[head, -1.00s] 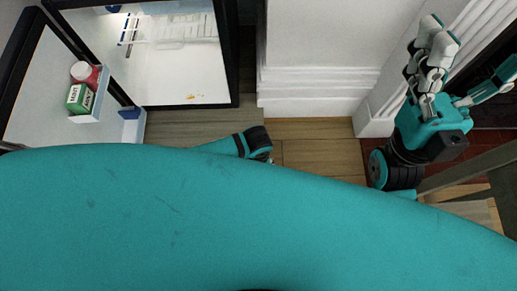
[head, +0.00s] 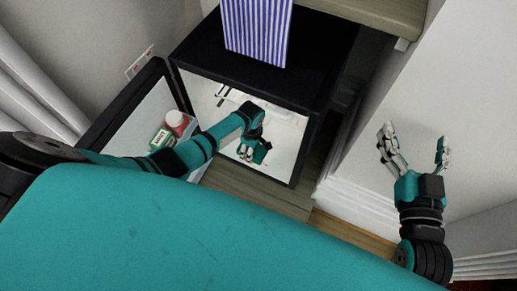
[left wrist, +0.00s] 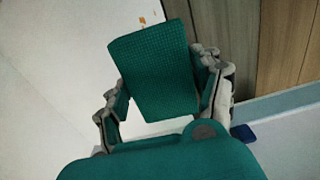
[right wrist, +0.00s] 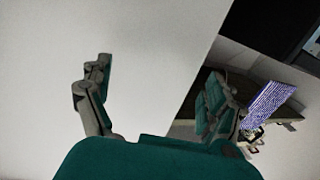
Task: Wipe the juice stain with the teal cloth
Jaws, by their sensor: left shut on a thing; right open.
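The teal cloth (left wrist: 155,75) is held between the fingers of my left gripper (head: 250,152), and a small piece of it (head: 262,152) shows in the head view. This gripper is at the open front of the small black fridge (head: 290,171), over its white interior. The orange juice stain (left wrist: 146,20) shows as small spots on the white surface just beyond the cloth in the left wrist view. The cloth appears apart from it; the stain is hidden in the head view. My right gripper (head: 416,148) is open and empty, beside the pale wall at right.
The fridge door (head: 127,112) stands open at left, with a green-and-white box (head: 160,139) and a red-and-white container (head: 177,122) on its shelf. A wire rack (head: 272,112) is inside the fridge.

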